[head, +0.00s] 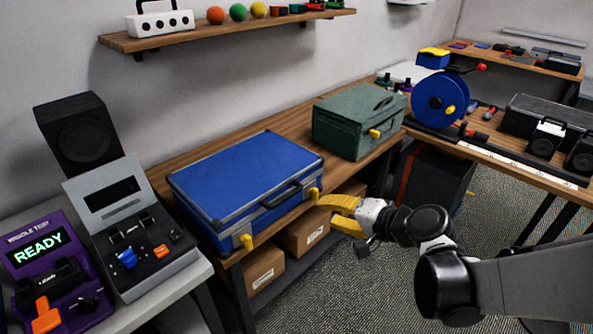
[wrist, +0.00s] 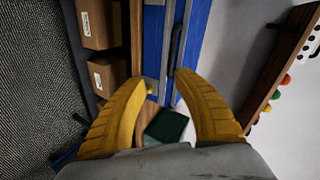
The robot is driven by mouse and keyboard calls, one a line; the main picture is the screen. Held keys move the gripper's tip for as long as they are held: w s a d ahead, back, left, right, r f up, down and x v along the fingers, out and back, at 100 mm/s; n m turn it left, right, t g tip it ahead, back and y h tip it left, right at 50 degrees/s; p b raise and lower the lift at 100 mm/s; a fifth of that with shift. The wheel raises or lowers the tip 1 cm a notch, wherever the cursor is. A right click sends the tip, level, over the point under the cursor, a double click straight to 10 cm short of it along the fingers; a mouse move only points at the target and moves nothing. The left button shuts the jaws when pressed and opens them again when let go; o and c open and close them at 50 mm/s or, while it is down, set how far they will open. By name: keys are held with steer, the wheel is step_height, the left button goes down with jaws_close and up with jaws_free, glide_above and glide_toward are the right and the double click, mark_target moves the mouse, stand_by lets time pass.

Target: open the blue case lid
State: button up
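The blue case (head: 245,180) lies flat on the wooden bench with its lid closed. It has metal edging and a dark handle (head: 281,194) on its front. One yellow latch (head: 247,241) is on the front left and another yellow latch (head: 314,193) is at the front right. My gripper (head: 328,213) has yellow fingers, spread apart and empty, just in front of the right latch. In the wrist view, my gripper (wrist: 163,79) has the blue case (wrist: 153,42) ahead of its fingertips. I cannot tell whether a finger touches the latch.
A green case (head: 355,130) stands behind and right of the blue one. A grey open box (head: 170,272) and a purple tester (head: 40,222) are at the left. Cardboard boxes (head: 262,263) sit under the bench. A shelf (head: 225,24) hangs above. Open floor lies in front.

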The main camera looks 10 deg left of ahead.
mark_target(289, 197)
steer(key=w+a+f+m+y, duration=0.1)
steer(key=w+a, duration=0.2)
steer(key=a, duration=0.1)
steer(key=w+a+f+y+b, duration=0.1)
steer(key=w+a+f, duration=0.1)
steer(key=w+a, duration=0.1)
steer(key=w+a+f+m+t+y, duration=0.1)
steer(key=w+a+f, duration=0.1)
steer(key=a, duration=0.3)
steer(key=shift+w+m+b, duration=0.3)
steer(key=shift+w+b, duration=0.1)
steer(key=shift+w, duration=0.5)
jaws_close()
